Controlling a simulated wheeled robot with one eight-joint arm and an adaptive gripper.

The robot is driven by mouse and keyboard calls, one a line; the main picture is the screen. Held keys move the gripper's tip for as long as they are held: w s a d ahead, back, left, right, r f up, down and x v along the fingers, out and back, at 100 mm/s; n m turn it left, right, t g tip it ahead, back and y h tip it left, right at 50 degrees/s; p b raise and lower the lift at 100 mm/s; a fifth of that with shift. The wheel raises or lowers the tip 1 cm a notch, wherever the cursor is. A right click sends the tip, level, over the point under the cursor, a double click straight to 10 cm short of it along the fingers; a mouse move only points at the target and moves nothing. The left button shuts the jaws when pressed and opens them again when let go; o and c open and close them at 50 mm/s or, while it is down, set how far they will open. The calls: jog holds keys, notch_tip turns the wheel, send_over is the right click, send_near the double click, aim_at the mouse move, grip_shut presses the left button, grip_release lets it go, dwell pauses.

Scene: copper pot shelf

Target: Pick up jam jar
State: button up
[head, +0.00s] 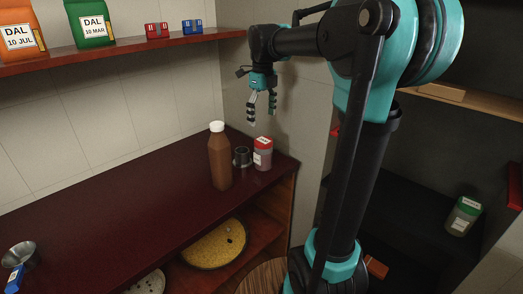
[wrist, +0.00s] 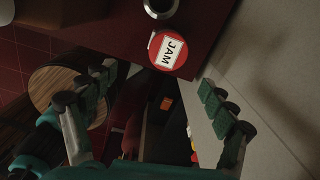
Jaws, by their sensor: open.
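The jam jar (head: 263,154) stands upright on the dark red counter near its right back corner, with a red lid and a pale label. In the wrist view its red lid, marked JAM, (wrist: 168,51) shows near the top, beyond the fingertips. My gripper (head: 262,107) is open and empty, pointing down above the counter, higher than the jar and apart from it. In the wrist view my gripper's fingers (wrist: 160,100) are spread wide with nothing between them.
A small dark metal cup (head: 242,157) stands just left of the jar, and a tall brown bottle (head: 219,160) with a white cap is left of that. A wall shelf (head: 120,48) holds bags and small boxes. The wall is close behind the jar.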

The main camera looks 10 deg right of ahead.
aim_at(261, 141)
jog(key=shift+m, duration=0.8)
jog(key=f, duration=0.3)
jog(key=w+f, duration=0.1)
jog(key=f, duration=0.6)
jog(key=shift+w+f, duration=0.2)
jog(key=shift+f, duration=0.1)
jog(key=shift+d+f, duration=0.2)
jog(key=shift+f, duration=1.2)
jog(key=shift+d+f, duration=0.15)
jog(key=shift+f, duration=1.2)
jog(key=c, duration=1.6)
